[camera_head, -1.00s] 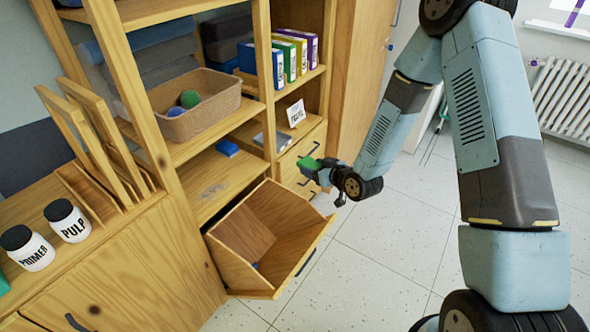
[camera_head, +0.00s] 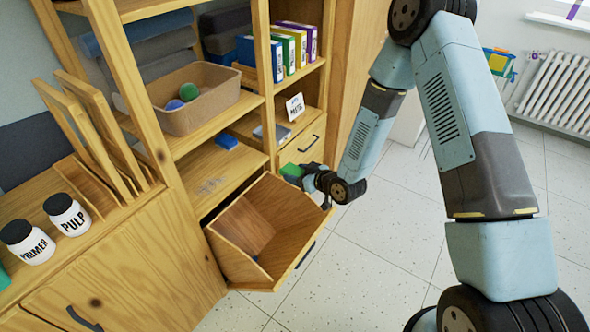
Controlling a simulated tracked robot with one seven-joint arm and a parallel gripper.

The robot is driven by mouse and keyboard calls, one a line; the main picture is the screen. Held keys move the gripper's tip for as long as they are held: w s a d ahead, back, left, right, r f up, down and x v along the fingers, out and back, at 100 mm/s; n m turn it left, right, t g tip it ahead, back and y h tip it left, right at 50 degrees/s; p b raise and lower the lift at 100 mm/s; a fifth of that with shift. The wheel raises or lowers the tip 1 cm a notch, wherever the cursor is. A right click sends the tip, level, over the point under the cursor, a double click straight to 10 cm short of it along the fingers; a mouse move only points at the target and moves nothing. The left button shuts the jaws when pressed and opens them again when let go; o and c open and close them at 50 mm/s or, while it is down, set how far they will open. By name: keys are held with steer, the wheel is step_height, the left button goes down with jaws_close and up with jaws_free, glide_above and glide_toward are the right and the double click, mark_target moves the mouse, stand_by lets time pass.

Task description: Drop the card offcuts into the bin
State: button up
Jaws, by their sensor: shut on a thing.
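The bin (camera_head: 301,232) is a wooden tilt-out bin at the bottom of the shelf unit, standing open toward the room. A small blue piece (camera_head: 256,258) shows low inside it. My gripper (camera_head: 300,176) is shut on a green piece (camera_head: 291,171), probably a card offcut, at the bin's far right side. The green piece appears near or above the bin's back rim; its exact height over the opening is hard to tell. My fingers are small and partly hidden by the piece. A blue piece (camera_head: 226,141) lies on the shelf above the bin.
The shelf unit holds a tan tray (camera_head: 205,112) with two balls, several binders (camera_head: 290,50) and a small sign (camera_head: 295,107). White jars (camera_head: 68,215) and upright wooden frames stand at left. Drawers lie behind my gripper. The floor (camera_head: 365,270) right of the bin is clear.

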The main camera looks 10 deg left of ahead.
steer(key=o, duration=1.1)
